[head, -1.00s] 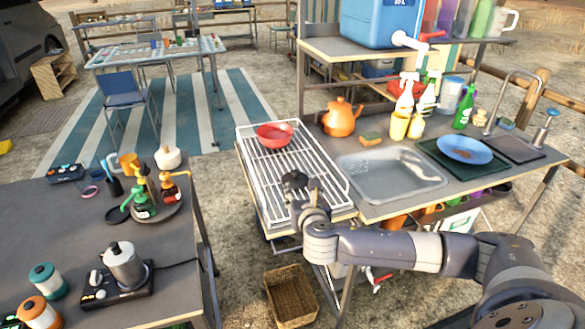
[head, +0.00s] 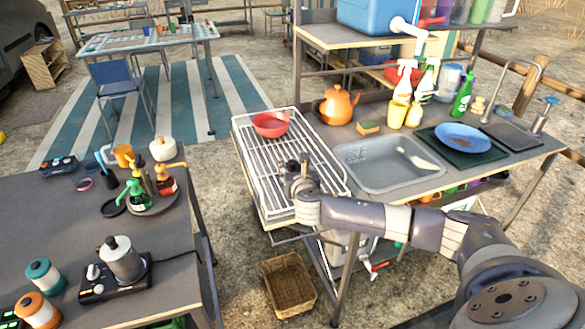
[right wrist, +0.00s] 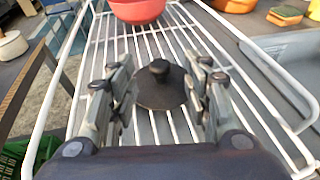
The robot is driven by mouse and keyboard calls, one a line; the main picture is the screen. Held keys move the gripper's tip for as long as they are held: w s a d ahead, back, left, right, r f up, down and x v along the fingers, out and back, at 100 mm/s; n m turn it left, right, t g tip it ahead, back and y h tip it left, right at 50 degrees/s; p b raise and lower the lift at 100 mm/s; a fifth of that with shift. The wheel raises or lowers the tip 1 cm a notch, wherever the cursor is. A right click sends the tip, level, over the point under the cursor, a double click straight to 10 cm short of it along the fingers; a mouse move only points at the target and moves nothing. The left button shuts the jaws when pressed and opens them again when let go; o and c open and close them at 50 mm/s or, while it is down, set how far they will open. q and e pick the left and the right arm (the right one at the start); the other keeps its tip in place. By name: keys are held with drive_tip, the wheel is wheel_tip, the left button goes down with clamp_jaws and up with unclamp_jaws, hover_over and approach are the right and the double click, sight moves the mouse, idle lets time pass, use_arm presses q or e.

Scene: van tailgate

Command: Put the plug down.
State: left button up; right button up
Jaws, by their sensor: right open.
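The plug (right wrist: 160,86), a dark round disc with a small black knob on top, shows in the right wrist view. It sits on the white wire rack (right wrist: 110,45), knob up, between the spread fingers of my right gripper (right wrist: 160,95). There is a gap between the plug and the finger on each side. In the head view my right gripper (head: 293,168) is low over the rack (head: 258,163), near its right side, and largely hides the plug. My left gripper is not in view.
A red bowl (head: 270,124) stands on the far end of the rack. The sink (head: 385,160) is to the right, with an orange teapot (head: 337,105) and a sponge (head: 368,127) behind. A wicker basket (head: 289,285) is on the ground below.

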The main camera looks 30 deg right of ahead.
sight(292, 166)
drive_tip(key=shift+w+d+f, duration=0.2)
drive_tip(key=shift+w+d, duration=0.05)
drive_tip(key=shift+w, duration=0.35)
drive_tip(key=shift+w+d+f, duration=0.2)
drive_tip(key=shift+w, duration=0.3)
clamp_jaws()
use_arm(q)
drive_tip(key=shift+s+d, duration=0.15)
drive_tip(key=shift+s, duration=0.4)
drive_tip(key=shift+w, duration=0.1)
